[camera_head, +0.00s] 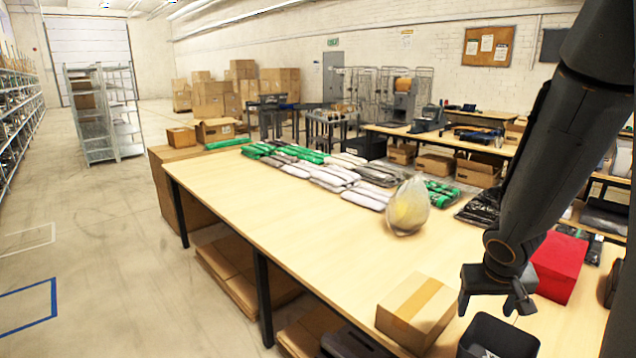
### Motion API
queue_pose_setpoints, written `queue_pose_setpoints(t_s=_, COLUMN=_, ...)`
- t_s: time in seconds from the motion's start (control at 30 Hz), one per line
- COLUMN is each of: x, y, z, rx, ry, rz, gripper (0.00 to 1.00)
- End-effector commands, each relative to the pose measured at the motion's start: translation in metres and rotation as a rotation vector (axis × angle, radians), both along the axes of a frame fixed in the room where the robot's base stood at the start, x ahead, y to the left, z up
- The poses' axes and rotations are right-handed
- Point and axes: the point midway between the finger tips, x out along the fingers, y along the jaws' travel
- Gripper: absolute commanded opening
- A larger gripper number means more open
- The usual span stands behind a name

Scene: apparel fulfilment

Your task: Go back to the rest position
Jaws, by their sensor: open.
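My gripper (497,303) hangs at the lower right of the head view, at the end of my dark arm. Its jaws are open and hold nothing that I can see. It is above the near part of the light wooden table (300,230). A taped cardboard box (417,309) is just left of it, a red box (557,266) just right of it. A black open bin (499,338) is below it, cut off by the frame's lower edge.
A clear bag with yellowish contents (408,207) stands on the table. Several grey and green wrapped packets (330,176) lie behind it, with black packets (480,208) to the right. Metal shelving (103,115) stands on the floor at left.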

Motion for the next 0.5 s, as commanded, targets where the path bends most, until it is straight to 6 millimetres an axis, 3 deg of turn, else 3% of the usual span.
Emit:
queue_pose_setpoints(t_s=0.03, x=-0.002, y=0.021, z=-0.002, rx=-0.003, ry=0.017, rz=0.020, gripper=0.68)
queue_pose_setpoints(t_s=0.3, x=-0.047, y=0.125, z=-0.009, rx=0.067, ry=0.151, rz=0.127, gripper=0.68)
queue_pose_setpoints(t_s=0.5, x=-0.076, y=0.179, z=-0.013, rx=0.148, ry=0.212, rz=0.200, gripper=0.68)
